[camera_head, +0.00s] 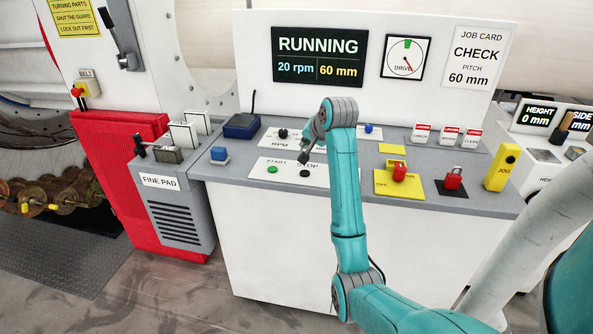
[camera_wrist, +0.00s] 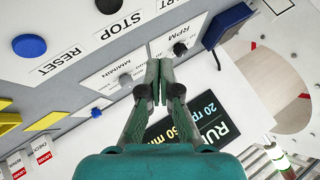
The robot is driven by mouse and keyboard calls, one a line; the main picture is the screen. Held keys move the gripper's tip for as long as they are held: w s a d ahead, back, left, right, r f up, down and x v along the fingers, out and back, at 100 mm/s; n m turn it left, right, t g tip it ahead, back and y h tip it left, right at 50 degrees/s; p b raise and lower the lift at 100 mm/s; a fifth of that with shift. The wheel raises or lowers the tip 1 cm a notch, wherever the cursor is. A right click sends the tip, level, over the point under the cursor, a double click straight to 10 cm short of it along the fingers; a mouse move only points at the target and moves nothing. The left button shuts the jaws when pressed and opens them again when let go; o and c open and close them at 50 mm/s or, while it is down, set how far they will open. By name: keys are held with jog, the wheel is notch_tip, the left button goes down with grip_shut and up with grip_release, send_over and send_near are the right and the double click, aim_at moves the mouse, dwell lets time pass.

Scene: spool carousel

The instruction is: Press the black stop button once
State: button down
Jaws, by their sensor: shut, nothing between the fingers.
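The black stop button (camera_head: 305,173) sits on the white START/STOP plate on the grey console top, right of the green start button (camera_head: 272,169). In the wrist view the black button (camera_wrist: 108,6) is at the top edge, partly cut off, by the STOP label. My gripper (camera_head: 303,158) is shut and empty, pointing down above the console, just behind the stop button in the head view and apart from it. In the wrist view my fingertips (camera_wrist: 160,60) lie between the MM/MIN knob and the RPM knob. The display (camera_head: 319,57) reads RUNNING, 20 rpm, 60 mm.
The RPM knob (camera_head: 283,133) is close behind my gripper. The blue reset button (camera_wrist: 29,45) shows in the wrist view; my arm hides it in the head view. A dark blue box (camera_head: 241,126) stands behind left.

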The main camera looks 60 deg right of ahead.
aim_at(306, 173)
jog(key=shift+w+d+r, duration=0.1)
jog(key=shift+d+r, duration=0.2)
jog(key=shift+r, duration=0.15)
jog(key=shift+f, duration=4.4)
jog(key=shift+f, duration=0.15)
jog(key=shift+f, duration=0.3)
jog(key=shift+f, duration=0.35)
jog(key=shift+r, duration=0.8)
